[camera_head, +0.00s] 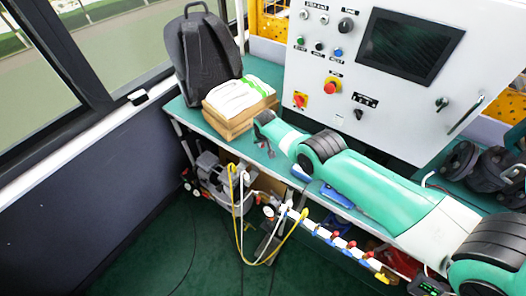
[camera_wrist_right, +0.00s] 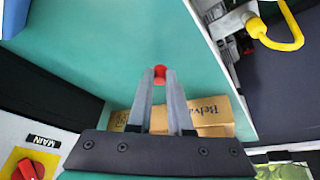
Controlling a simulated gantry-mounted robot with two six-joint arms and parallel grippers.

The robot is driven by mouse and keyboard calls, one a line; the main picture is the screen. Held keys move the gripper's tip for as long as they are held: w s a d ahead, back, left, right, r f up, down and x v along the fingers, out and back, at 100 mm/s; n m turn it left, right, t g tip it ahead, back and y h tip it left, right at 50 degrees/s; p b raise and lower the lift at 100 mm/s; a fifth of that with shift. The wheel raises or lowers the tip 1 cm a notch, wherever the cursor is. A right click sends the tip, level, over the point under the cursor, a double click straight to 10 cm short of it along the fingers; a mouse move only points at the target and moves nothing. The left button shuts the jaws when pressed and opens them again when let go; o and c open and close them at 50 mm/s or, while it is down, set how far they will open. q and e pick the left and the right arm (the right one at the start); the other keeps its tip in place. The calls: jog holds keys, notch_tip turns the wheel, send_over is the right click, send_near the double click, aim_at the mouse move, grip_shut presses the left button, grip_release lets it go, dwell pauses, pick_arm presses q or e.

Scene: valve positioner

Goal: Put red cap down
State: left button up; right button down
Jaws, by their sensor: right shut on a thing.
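The small red cap (camera_wrist_right: 160,73) is at the tips of my right gripper (camera_wrist_right: 160,80) in the right wrist view, pinched between its two grey fingers. In the head view my right gripper (camera_head: 267,150) is over the teal bench (camera_head: 190,112), in front of the cardboard box; the cap is too small to make out there. I cannot tell whether the cap touches the bench top. My left gripper is not in view.
The cardboard box (camera_head: 232,124) with white packages on top stands close behind my right gripper. A grey control panel (camera_head: 318,62) with buttons rises at the back. Bare bench top lies around the gripper; hoses hang along the front edge.

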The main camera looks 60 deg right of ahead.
notch_tip(320, 180, down, 3)
jog(key=shift+s+r+b, duration=0.15)
jog(key=shift+b, duration=0.35)
jog(key=shift+r, duration=0.2)
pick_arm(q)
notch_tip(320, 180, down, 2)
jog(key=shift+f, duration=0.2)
pick_arm(e)
jog(key=shift+f, duration=0.1)
jog(key=c, duration=1.3)
grip_release()
jog(key=shift+f, duration=0.15)
jog(key=o, duration=0.5)
jog(key=shift+c, duration=0.2)
pick_arm(q)
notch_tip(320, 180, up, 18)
jog(key=p, duration=1.8)
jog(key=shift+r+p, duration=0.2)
jog(key=shift+p, duration=0.1)
pick_arm(e)
jog(key=v, duration=1.2)
jog(key=shift+r, duration=0.25)
